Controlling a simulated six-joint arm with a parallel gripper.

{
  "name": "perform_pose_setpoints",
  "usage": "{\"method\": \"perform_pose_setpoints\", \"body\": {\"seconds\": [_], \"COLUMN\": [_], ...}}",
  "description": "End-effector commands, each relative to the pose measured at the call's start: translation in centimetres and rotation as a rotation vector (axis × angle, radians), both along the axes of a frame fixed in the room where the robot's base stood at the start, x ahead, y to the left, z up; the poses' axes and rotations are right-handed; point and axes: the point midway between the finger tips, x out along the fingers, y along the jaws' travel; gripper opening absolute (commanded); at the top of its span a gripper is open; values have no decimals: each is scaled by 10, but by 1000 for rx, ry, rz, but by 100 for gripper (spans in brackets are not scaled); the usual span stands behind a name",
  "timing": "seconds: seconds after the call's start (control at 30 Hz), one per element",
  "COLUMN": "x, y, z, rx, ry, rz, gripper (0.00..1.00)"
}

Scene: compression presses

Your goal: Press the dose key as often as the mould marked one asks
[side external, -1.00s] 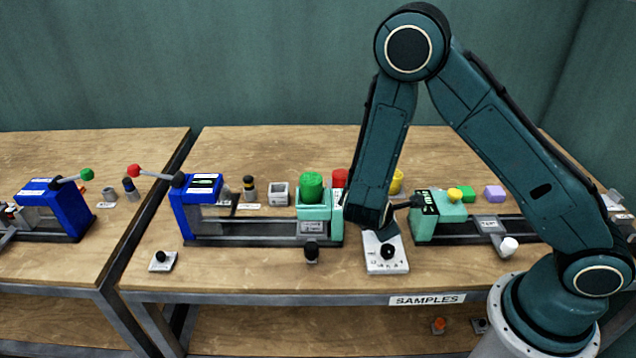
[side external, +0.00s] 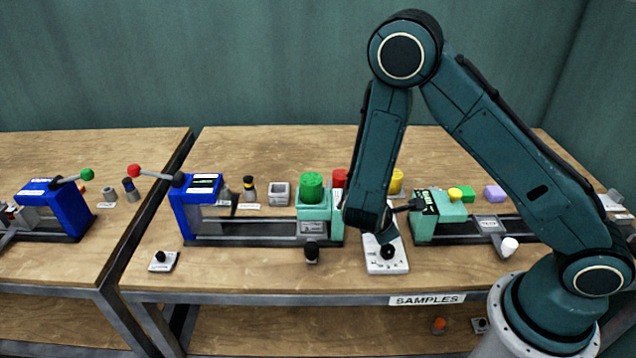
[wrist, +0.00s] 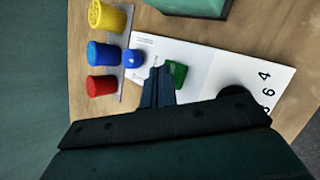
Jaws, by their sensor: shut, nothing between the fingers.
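A white panel (side external: 386,262) lies near the table's front edge, with a black knob (side external: 388,252) on it. In the wrist view the panel (wrist: 210,62) carries a green key (wrist: 176,74), a small blue piece (wrist: 133,58) at its edge and the partly hidden black knob (wrist: 234,91) beside printed digits. My gripper (wrist: 159,70) is shut and empty, its fingertips beside the green key; I cannot tell whether they touch it. In the side view the fingers are hidden at the arm's end. A teal mould (side external: 312,227) bears a label too small to read.
Yellow (wrist: 107,16), blue (wrist: 102,54) and red (wrist: 102,85) cylinders stand beside the panel. A blue press (side external: 197,200) stands left and a teal press (side external: 436,217) right. A black knob (side external: 312,252) stands in front of the mould.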

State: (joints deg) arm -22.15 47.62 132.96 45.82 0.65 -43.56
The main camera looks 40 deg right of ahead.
Motion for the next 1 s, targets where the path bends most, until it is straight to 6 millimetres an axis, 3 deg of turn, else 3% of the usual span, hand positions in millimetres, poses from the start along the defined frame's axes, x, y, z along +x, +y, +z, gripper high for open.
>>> {"method": "perform_pose_setpoints", "body": {"seconds": [1.0], "x": [0], "y": [0], "z": [-8], "rx": [1], "ry": [0], "rz": [1], "gripper": [0]}}
